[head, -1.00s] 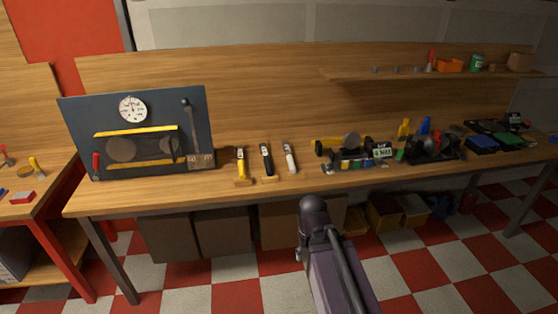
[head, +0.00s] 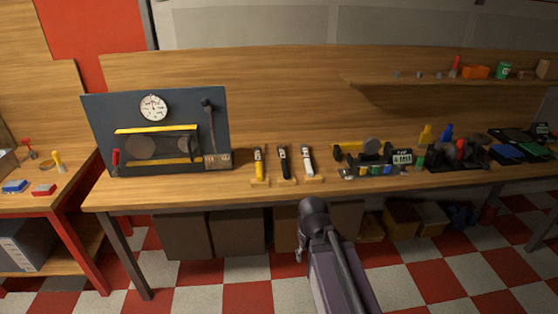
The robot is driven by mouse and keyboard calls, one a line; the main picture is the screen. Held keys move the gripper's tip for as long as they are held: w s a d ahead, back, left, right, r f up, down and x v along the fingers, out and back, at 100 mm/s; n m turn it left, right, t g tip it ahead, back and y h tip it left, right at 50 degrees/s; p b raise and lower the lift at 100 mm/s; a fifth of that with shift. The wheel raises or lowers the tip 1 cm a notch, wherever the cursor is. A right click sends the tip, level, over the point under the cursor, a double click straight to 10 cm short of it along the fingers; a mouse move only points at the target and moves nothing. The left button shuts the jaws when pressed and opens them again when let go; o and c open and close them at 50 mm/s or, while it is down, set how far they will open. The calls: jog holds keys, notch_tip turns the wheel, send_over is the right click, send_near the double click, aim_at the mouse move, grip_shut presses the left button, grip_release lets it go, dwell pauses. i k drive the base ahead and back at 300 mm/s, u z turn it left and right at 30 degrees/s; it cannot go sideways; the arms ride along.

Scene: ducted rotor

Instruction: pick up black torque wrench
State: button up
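The black torque wrench (head: 284,161) stands on a small wooden block on the workbench (head: 215,193), left of the bench's middle. A yellow wrench (head: 259,162) stands just to its left and a white wrench (head: 308,159) just to its right, each on its own block. My arm shows at the lower middle of the picture, in front of the bench and apart from the wrenches. My gripper cannot be made out in this view.
A dark panel with a dial (head: 153,107) stands at the left of the bench. Several tools and black fixtures (head: 460,152) fill the right side. A shelf (head: 450,82) juts from the back wall. Boxes (head: 238,232) sit under the bench. The bench strip before the wrenches is clear.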

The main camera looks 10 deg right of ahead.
aim_at(280, 148)
jog(key=i, duration=0.85)
jog(key=z, duration=0.05)
